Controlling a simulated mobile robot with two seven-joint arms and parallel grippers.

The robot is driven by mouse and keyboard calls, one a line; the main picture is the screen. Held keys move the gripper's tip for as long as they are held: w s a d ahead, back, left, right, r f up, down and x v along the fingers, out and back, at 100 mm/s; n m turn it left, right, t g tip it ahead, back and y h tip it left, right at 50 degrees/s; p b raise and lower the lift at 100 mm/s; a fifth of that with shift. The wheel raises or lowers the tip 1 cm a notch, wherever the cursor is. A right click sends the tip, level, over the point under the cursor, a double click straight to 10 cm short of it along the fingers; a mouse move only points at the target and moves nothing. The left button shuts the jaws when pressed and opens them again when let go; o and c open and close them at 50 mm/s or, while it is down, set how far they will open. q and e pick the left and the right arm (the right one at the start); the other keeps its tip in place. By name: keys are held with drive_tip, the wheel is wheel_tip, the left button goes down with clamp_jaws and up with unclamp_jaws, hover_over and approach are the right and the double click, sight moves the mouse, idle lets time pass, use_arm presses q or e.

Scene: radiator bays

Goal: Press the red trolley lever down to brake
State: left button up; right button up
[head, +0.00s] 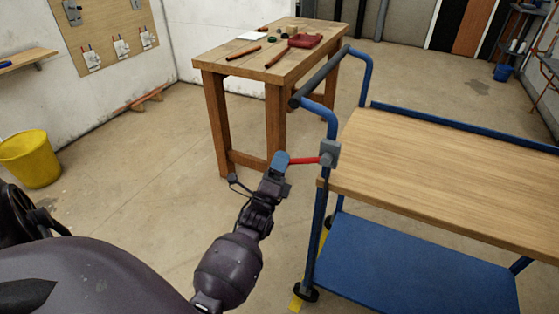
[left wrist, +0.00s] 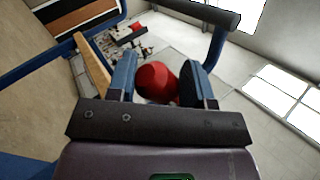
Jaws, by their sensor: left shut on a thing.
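The red trolley lever (head: 306,161) sticks out to the left from a grey block (head: 329,153) on the blue trolley's near left post, roughly level in the head view. My left gripper (head: 282,160) is at the lever's outer end and shut on it. In the left wrist view the lever's round red end (left wrist: 153,80) sits between the two blue fingers (left wrist: 158,82). The trolley (head: 440,170) has a wooden top, a blue lower shelf and a dark push handle (head: 322,77). My right gripper is not in view.
A yellow bucket (head: 29,158) stands at the left wall. The floor between bucket and trolley is mostly clear. The trolley's handle rises close above the lever.

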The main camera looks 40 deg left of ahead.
use_arm(q)
drive_tip(key=shift+d+f, duration=0.2)
drive_tip(key=shift+f, duration=0.4)
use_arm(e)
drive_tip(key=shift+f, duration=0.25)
use_arm(q)
drive_tip(key=o, duration=1.1)
drive_tip(key=shift+o, duration=0.6)
drive_tip(key=shift+r, duration=0.15)
drive_tip(key=shift+w+r, duration=0.1)
